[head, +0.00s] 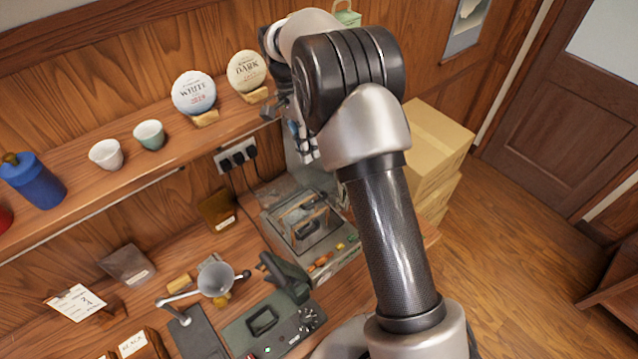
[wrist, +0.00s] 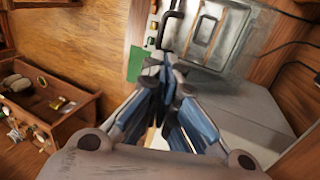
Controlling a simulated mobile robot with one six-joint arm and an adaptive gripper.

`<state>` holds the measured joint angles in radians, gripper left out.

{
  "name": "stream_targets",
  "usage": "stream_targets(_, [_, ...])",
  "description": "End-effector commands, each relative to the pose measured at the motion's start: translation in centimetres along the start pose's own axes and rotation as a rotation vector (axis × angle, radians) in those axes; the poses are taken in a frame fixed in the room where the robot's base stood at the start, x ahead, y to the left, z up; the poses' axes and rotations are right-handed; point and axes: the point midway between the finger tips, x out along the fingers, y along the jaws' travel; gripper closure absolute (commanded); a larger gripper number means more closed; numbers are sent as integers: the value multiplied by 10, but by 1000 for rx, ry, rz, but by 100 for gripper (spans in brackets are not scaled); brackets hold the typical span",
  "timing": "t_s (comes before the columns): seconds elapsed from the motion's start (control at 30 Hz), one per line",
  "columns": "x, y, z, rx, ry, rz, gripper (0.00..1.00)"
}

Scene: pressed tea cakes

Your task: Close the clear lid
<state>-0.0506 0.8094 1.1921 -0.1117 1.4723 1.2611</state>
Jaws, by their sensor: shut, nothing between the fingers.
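The machine (head: 318,257) sits on the workbench, with a dark handle and a framed plate inside its top. It also shows at the top of the wrist view (wrist: 205,30). A pale, see-through panel that looks like the clear lid (head: 300,178) stands raised at its back, partly hidden by my arm. A smooth grey surface (wrist: 245,120) beside the fingers in the wrist view may be the same lid. My gripper (head: 306,154) is shut and empty, above the machine in front of the panel. In the wrist view its fingertips (wrist: 168,72) meet; contact with the panel cannot be told.
A shelf (head: 90,195) above the bench holds cups, a blue canister (head: 35,182) and two round tea cakes (head: 194,93).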

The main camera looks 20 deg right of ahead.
Motion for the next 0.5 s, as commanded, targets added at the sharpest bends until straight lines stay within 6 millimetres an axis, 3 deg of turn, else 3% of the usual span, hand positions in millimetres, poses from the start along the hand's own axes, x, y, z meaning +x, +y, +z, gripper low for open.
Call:
stream_targets(0.3, [69, 1, 0, -2, -1, 3, 100])
stream_targets(0.5, [101, 1, 0, -2, -1, 1, 100])
